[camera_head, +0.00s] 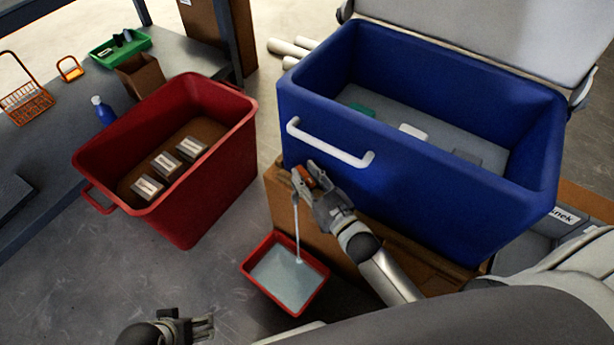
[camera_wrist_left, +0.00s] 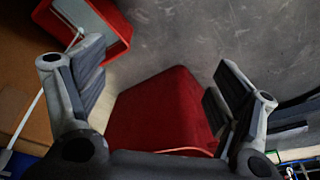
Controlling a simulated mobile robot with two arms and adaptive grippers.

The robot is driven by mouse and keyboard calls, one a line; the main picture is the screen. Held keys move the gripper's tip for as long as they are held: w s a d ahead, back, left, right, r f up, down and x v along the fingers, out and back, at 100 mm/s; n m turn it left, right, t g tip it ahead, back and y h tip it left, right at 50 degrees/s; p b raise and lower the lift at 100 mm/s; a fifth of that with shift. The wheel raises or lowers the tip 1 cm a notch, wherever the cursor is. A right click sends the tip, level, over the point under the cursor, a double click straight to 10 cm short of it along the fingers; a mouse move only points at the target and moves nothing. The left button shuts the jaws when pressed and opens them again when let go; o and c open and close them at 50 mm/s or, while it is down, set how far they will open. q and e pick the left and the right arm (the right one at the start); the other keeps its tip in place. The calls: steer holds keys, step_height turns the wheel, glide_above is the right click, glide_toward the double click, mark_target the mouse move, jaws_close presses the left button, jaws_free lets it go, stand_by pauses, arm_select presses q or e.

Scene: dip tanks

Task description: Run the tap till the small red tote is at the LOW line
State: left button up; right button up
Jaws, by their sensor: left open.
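The small red tote (camera_head: 252,284) sits on the floor below the blue tank (camera_head: 400,180). A thin water stream (camera_head: 298,235) falls into it, and grey water covers its bottom; I cannot make out a LOW line. The tote also shows in the left wrist view (camera_wrist_left: 124,30). My right gripper (camera_head: 310,180) is at the tap, beside an orange tap part (camera_head: 303,178); its fingers hide most of the tap, and I cannot tell whether they grip it. My left gripper (camera_head: 204,327) is low at the bottom edge, apart from the tote, open and empty (camera_wrist_left: 155,85).
A large red tote (camera_head: 205,215) holding several labelled blocks stands left of the small tote. A grey bench (camera_head: 80,100) with a green tray (camera_head: 122,46), an orange basket (camera_head: 27,102) and a blue bottle (camera_head: 103,112) is behind it. Bare floor lies at lower left.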

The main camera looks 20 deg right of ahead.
steer(key=shift+c, duration=0.2)
jaws_close()
steer(key=shift+y, duration=0.3)
steer(key=n+g+y+p, duration=0.1)
steer(key=n+y, duration=0.1)
steer(key=shift+w+d+r+y+p, duration=0.1)
steer(key=shift+y+p, duration=0.2)
steer(key=shift+n+g+y, duration=0.4)
steer(key=shift+n+y, duration=0.2)
steer(key=shift+y, duration=0.1)
arm_select(q)
step_height(320, 180, down, 6)
steer(key=shift+s+r, duration=0.15)
steer(key=shift+r, duration=0.05)
arm_select(e)
steer(key=shift+d+y, duration=0.1)
steer(key=shift+y, duration=0.2)
steer(key=shift+n+g, duration=0.3)
